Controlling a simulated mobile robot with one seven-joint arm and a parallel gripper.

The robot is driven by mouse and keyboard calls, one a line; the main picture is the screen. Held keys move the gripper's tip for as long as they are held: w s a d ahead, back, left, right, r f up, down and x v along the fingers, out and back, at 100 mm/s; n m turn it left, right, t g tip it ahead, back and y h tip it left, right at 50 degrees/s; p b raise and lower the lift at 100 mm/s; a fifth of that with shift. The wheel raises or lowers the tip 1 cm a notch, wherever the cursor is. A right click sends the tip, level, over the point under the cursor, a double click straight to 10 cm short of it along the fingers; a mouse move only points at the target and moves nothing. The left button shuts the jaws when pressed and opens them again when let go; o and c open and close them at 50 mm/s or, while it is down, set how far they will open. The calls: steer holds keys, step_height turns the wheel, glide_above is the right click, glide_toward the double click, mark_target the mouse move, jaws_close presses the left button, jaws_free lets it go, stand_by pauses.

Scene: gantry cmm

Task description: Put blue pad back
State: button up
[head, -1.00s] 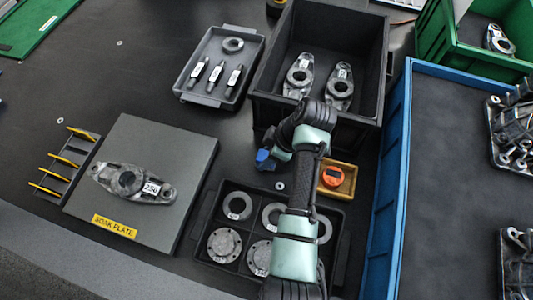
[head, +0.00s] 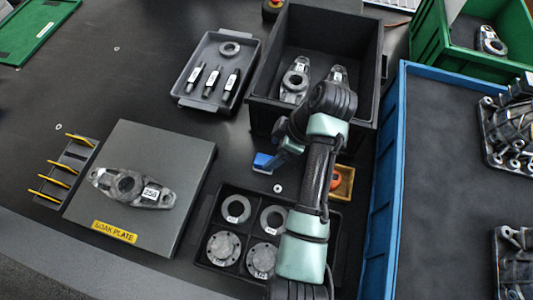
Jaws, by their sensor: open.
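The blue pad (head: 263,162) is a small blue piece on the dark table, just in front of the large black bin. My gripper (head: 280,158) is just right of the pad, at the end of my teal and black arm. It is open, and its fingertips are small and partly hidden by my wrist. I cannot tell whether a finger still touches the pad.
The black bin (head: 257,105) holds metal brackets. A wooden tray (head: 345,186) with an orange item is partly behind my arm. A divided black tray (head: 202,250) holds rings and flanges. The soak plate (head: 190,165) bears a bracket. A blue-walled bin (head: 383,190) stands right.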

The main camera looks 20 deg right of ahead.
steer(key=w+a+r+m+t+h, duration=0.15)
steer(key=w+r+t, duration=0.25)
steer(key=r, duration=0.8)
steer(key=w+r+m+t+h, duration=0.25)
steer(key=w+r+t, duration=0.2)
steer(key=r, duration=0.65)
steer(key=w+a+r+m+t+h, duration=0.15)
steer(key=w+r+t, duration=0.25)
steer(key=r, duration=0.8)
steer(key=s+a+r+m+t, duration=0.2)
steer(key=s+a+r+t, duration=0.1)
steer(key=r, duration=0.6)
steer(key=s+a+r+m+t+y, duration=0.1)
steer(key=s+a+r+t, duration=0.2)
steer(key=s+r+t, duration=0.2)
steer(key=s+a+r+m+t, duration=0.2)
steer(key=s+a+r+t, duration=0.1)
steer(key=s+r, duration=0.6)
step_height(320, 180, up, 5)
steer(key=shift+a+f+m+t+y, duration=0.15)
steer(key=shift+m+t+y, duration=0.2)
steer(key=shift+t, duration=0.3)
steer(key=shift+s, duration=0.1)
